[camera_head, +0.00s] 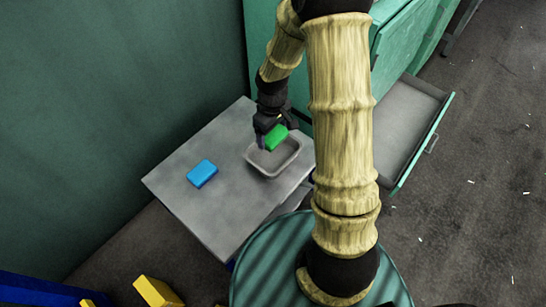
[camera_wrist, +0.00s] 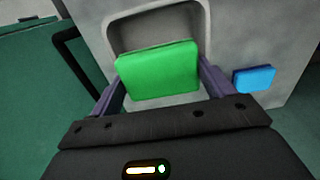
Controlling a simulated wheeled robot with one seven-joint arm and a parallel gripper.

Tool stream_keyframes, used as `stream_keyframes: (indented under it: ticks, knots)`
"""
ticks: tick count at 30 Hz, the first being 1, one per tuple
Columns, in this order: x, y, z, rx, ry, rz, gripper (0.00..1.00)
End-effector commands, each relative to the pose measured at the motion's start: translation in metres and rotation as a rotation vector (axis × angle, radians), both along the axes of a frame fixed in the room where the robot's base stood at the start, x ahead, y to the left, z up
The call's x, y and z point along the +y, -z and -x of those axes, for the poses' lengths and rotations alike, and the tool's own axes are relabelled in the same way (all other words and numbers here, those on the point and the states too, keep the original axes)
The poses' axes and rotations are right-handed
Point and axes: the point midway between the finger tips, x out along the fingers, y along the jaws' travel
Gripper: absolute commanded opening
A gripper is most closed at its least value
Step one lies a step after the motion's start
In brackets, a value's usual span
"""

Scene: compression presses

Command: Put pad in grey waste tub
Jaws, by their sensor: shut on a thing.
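My gripper (camera_head: 265,142) is shut on a green pad (camera_head: 276,137), which sits between its two fingers in the wrist view (camera_wrist: 158,72). The grey tub (camera_head: 283,158) stands on the metal table, and its open inside looks empty. The green pad is over the tub in the head view, overlapping its back part. In the wrist view the tub (camera_wrist: 150,33) lies behind the pad, which hides part of it. How high the pad is above the tub bottom is hard to tell. A blue pad (camera_head: 202,173) lies on the table left of the tub; it also shows in the wrist view (camera_wrist: 254,79).
The metal table (camera_head: 222,218) has free room around the blue pad. A green cabinet with an open drawer (camera_head: 398,125) stands to the right. A green wall (camera_head: 110,110) is behind. A yellow block (camera_head: 157,291) lies at the bottom left. My arm crosses the middle.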

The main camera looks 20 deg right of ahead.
Motion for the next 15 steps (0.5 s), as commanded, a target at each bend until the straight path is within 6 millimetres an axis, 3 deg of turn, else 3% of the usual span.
stream_keyframes:
  ticks: [4,10,15]
  knots:
    - [0.000,0.013,0.000,0.002,-0.001,0.000,0.56]
    - [0.000,0.052,0.001,0.004,0.000,0.000,0.56]
    - [0.000,0.064,0.000,0.001,0.001,0.001,0.56]
